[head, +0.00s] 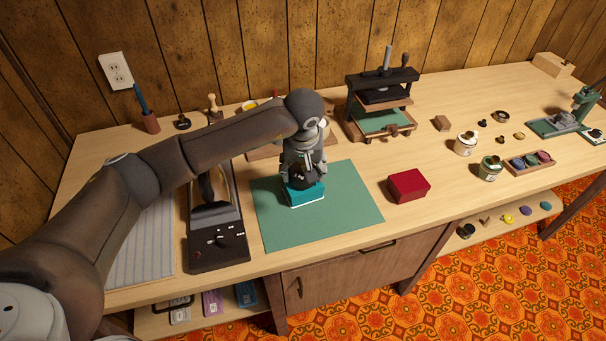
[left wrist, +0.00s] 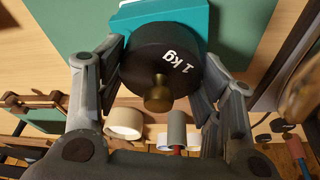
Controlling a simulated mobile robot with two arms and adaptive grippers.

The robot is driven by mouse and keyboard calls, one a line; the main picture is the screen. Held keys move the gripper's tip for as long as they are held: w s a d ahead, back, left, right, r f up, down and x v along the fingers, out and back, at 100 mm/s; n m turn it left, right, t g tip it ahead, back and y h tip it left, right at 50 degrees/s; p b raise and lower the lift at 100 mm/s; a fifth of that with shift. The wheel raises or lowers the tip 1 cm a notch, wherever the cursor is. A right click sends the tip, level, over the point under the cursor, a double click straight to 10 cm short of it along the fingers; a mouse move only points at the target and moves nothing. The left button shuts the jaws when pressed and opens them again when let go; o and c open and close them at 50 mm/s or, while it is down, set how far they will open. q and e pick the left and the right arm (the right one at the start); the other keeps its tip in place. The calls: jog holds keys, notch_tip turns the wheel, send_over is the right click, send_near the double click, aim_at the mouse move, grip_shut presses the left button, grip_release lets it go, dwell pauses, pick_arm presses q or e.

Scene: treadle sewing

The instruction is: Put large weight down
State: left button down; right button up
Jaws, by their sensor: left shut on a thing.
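The large weight is a black cylinder with a brass knob and "1 kg" in white, and it shows best in the left wrist view (left wrist: 160,55). My left gripper (head: 303,168) is shut on it, with one finger on each side. In the head view the weight is mostly hidden by the gripper. It is upright over a teal block (head: 305,194), which lies on the green cutting mat (head: 345,220). I cannot tell whether the weight touches the block's top. The teal block also shows behind the weight in the left wrist view (left wrist: 222,22). My right gripper is not in view.
A red box (head: 409,186) stands right of the mat. A black tool with a long tray (head: 217,252) and a striped cloth (head: 146,240) lie left. A press (head: 382,100) stands behind, with jars (head: 466,143) to the right. The mat's front is clear.

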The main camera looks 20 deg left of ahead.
pick_arm(q)
jog(key=shift+w+f, duration=0.1)
jog(key=shift+f, duration=0.3)
jog(key=shift+r, duration=0.1)
jog(key=shift+c, duration=1.9)
grip_release()
jog(key=shift+f, duration=0.2)
